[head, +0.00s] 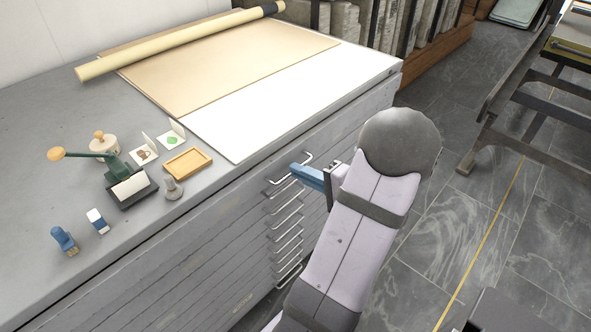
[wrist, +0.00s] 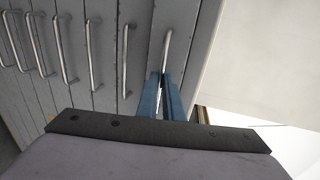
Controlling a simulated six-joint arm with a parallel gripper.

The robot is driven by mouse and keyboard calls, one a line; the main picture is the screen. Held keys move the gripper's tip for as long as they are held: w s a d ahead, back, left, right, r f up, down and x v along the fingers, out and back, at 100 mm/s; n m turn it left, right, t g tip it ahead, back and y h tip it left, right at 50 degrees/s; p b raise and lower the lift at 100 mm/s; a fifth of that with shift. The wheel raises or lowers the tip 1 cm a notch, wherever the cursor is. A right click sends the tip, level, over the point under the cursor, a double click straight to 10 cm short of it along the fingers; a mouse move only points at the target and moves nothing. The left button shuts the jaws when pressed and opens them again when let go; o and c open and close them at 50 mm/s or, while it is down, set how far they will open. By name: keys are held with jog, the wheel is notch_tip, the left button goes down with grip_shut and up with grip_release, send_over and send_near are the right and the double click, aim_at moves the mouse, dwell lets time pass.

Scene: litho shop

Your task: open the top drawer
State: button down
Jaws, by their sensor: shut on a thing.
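The grey flat-file cabinet has a stack of shallow drawers with bar handles on its front. The top drawer (head: 345,122) looks flush with the drawers below it. Its metal handle (wrist: 166,42) runs in between my blue fingertips in the wrist view; it also shows in the head view (head: 276,183). My gripper (head: 297,169) is at this handle and shut on it. In the wrist view my gripper (wrist: 163,76) hides the near end of the handle. In the head view my arm hides part of the cabinet front.
Several lower handles (head: 286,228) sit close under my gripper. The cabinet top holds paper sheets (head: 270,105), a long roll (head: 170,45), a small press (head: 130,188), a wooden tray (head: 188,163) and small tools.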

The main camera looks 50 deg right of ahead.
jog(key=f+b+v, duration=0.1)
jog(key=f+v, duration=0.2)
jog(key=v, duration=1.2)
jog(key=shift+s, duration=0.3)
jog(key=shift+f, duration=0.1)
jog(key=c, duration=1.9)
grip_release()
